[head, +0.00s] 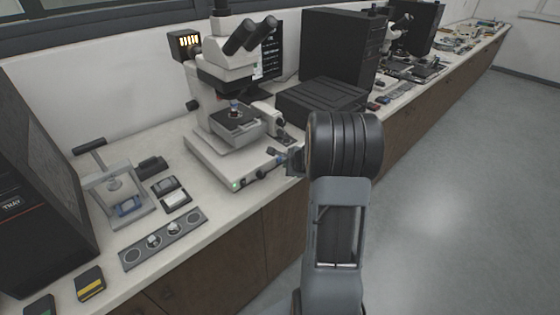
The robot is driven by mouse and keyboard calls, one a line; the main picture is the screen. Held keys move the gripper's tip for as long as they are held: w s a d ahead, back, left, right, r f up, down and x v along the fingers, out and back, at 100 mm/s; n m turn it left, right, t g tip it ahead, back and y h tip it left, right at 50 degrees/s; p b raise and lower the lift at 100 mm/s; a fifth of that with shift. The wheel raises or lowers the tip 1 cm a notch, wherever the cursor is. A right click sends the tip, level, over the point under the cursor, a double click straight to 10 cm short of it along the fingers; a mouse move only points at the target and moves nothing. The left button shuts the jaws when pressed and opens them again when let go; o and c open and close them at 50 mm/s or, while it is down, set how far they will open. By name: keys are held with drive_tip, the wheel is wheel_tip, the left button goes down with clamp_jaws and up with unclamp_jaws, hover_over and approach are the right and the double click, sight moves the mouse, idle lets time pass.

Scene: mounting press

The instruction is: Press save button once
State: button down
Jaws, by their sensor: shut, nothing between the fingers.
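A white microscope (218,150) with black eyepieces stands on the bench left of my arm. Its base front carries a small green light (235,184) and a dark knob (262,173). No button marked save can be made out; it may be too small to read or hidden behind my arm. My gripper (277,156) shows small and partly covered at the left of my dark arm joint, close to the right front of the microscope base. It is shut and empty. I cannot tell whether it touches the base.
A hand press (112,195) and a grey holder strip (163,239) with round samples lie at the left. A large black machine (35,190) stands far left. A black box (322,100) and a tower (340,48) stand behind my arm. The floor at right is clear.

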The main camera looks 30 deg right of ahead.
drive_tip(key=shift+w+a, duration=0.15)
drive_tip(key=shift+w, duration=0.65)
idle(1.3)
drive_tip(key=shift+s, duration=0.15)
drive_tip(key=shift+s+b, duration=0.5)
drive_tip(key=shift+s, duration=0.15)
drive_tip(key=shift+s+d+b, duration=0.35)
drive_tip(key=shift+s, duration=0.35)
drive_tip(key=shift+s+d+b, duration=0.15)
drive_tip(key=shift+s+b, duration=0.1)
drive_tip(key=shift+s, duration=0.65)
drive_tip(key=shift+s+d+b, duration=0.1)
drive_tip(key=shift+s+b, duration=0.1)
drive_tip(key=shift+s, duration=0.65)
